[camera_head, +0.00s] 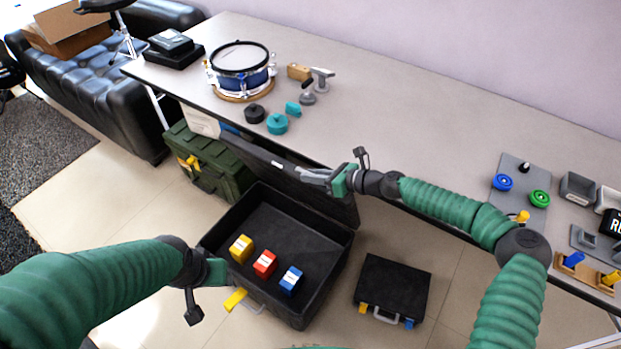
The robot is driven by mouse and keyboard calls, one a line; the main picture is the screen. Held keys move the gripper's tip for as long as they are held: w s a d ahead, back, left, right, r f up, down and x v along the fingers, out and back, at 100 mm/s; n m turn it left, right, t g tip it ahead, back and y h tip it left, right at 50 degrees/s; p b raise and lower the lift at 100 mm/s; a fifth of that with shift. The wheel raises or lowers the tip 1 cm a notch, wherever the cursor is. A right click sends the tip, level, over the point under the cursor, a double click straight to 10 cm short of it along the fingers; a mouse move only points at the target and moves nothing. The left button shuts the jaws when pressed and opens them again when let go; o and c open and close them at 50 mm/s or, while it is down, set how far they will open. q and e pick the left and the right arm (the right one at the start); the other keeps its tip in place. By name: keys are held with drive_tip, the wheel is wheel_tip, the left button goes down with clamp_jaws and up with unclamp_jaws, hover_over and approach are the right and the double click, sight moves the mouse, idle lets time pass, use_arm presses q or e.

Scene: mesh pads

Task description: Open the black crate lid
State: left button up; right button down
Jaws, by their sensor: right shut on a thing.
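The large black crate (325,262) stands on the floor in front of the table. Its lid (285,172) is raised and leans up along the far side, so the inside shows. A yellow, a red and a blue block lie in the crate. My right gripper (318,178) is shut on the lid near its upper edge. My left gripper (222,272) is at the crate's near left wall, close to the yellow latch (235,299); its fingers are too hidden to tell whether they are open.
A green case (208,165) stands behind the crate at left. A small black case (393,290) lies on the floor at right. The long table (400,110), holding a drum (240,62) and small parts, overhangs behind the crate. Some floor is free between the cases.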

drive_tip(key=shift+d+f, duration=0.15)
drive_tip(key=shift+f, duration=0.05)
drive_tip(key=c, duration=1.7)
unclamp_jaws()
drive_tip(key=o, duration=0.3)
drive_tip(key=shift+r, duration=0.15)
drive_tip(key=p+v, duration=0.3)
drive_tip(key=v, duration=1.3)
drive_tip(key=shift+d, duration=0.3)
drive_tip(key=shift+s, duration=0.1)
